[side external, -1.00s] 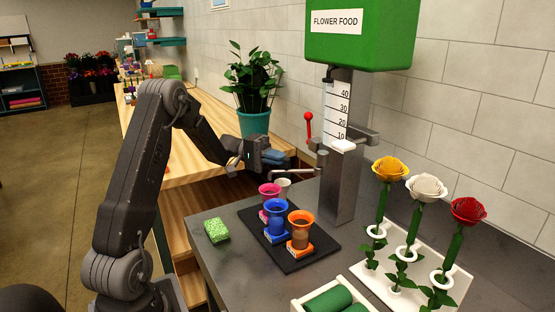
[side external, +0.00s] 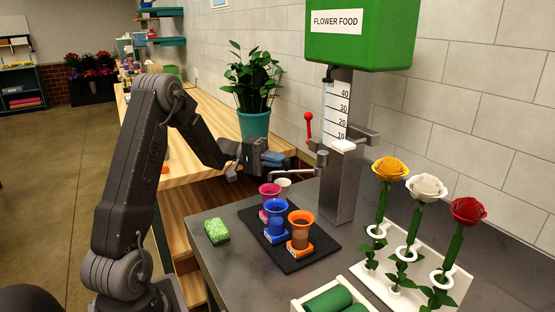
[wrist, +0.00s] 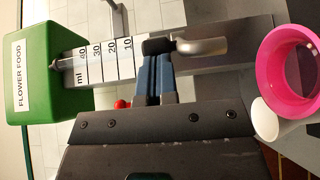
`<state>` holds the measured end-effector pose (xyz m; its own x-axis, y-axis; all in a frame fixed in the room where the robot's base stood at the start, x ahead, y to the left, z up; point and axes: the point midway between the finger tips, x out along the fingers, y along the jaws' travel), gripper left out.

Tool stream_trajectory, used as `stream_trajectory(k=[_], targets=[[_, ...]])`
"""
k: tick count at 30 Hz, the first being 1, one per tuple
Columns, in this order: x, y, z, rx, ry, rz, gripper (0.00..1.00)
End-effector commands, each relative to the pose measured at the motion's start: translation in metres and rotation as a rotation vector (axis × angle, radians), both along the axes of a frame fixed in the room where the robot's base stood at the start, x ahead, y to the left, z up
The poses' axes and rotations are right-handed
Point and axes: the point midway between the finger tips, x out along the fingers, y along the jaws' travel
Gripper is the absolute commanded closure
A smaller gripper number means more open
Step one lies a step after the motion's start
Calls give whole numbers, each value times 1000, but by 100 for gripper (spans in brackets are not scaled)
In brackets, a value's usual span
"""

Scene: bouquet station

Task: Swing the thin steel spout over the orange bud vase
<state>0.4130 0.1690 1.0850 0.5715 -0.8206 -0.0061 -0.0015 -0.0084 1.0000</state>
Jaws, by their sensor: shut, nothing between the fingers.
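The thin steel spout (side external: 306,168) reaches left from the grey dispenser post, at the back of the black tray. Its bright metal end shows close up in the wrist view (wrist: 203,47). The orange bud vase (side external: 301,228) stands upright at the tray's right, front of the spout. My gripper (side external: 281,161) is shut and empty, at the spout's left part. In the wrist view its blue fingers (wrist: 155,76) are together just below the spout's image; I cannot tell whether they touch it. The spout is not above the orange vase.
Blue (side external: 276,230), pink (side external: 269,190) and white (side external: 283,183) vases share the black tray (side external: 322,245). The green flower food dispenser (side external: 360,45) has a red-knobbed lever (side external: 308,118). A green sponge (side external: 216,230) lies left. A rose rack (side external: 378,285) stands right.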

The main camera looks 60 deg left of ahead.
Motion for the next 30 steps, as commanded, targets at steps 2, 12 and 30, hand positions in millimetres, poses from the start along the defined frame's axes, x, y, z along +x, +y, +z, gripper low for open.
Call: stream_trajectory(k=[2, 12, 30], targets=[[-1, -2, 0, 1, 0, 15, 100], [-12, -20, 1, 0, 1, 171, 100], [-24, -79, 0, 0, 0, 163, 100]])
